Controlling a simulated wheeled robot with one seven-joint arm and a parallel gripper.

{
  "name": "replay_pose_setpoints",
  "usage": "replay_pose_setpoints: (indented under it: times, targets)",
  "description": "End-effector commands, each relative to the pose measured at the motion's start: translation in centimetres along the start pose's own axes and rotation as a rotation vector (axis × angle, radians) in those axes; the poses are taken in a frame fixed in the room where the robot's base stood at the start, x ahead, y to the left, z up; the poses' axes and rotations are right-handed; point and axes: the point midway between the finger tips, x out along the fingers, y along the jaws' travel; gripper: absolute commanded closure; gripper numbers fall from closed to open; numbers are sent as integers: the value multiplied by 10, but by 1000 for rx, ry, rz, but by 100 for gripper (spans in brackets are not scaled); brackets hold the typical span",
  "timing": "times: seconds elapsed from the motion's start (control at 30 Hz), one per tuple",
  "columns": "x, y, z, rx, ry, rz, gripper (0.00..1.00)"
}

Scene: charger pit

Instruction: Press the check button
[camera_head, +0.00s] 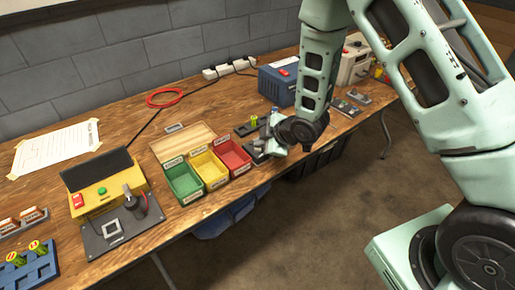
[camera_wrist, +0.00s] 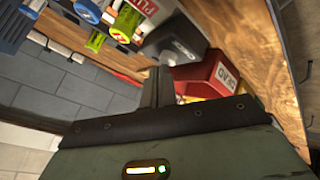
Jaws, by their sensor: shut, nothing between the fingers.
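A yellow tester box (camera_head: 125,203) stands on the left part of the bench, with a dark raised panel behind it. A round green button (camera_head: 102,191) sits on its top, with a red switch (camera_head: 78,201) to the left. I cannot read a check label on either. My gripper (camera_head: 262,152) is well to the right of the tester, low over the bench beside the red bin. In the wrist view its fingers (camera_wrist: 160,86) are together and empty. The tester does not show in the wrist view.
Green (camera_head: 184,183), yellow (camera_head: 208,169) and red (camera_head: 233,157) bins stand between tester and gripper. A blue battery rack (camera_head: 38,268) is at far left. A blue box (camera_head: 284,84) stands behind my arm.

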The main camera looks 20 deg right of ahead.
Motion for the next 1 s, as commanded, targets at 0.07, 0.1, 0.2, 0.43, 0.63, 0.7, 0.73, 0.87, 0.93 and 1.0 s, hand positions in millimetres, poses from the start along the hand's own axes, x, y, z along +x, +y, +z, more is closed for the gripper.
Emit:
replay_pose_setpoints:
  times: [0.07,0.1,0.2,0.43,0.63,0.7,0.73,0.87,0.93,1.0]
  targets:
    - [1,-1,1,0,0,0,100]
    - [2,-1,1,0,0,0,100]
    - [2,-2,2,0,0,0,100]
    - [4,-3,3,0,0,0,100]
    - [4,-3,3,0,0,0,100]
    - [3,-3,3,0,0,0,100]
    - [3,-2,2,0,-1,0,100]
    - [0,0,0,0,0,0,100]
    - [-3,2,-2,0,0,0,100]
    - [-6,4,-4,0,0,0,100]
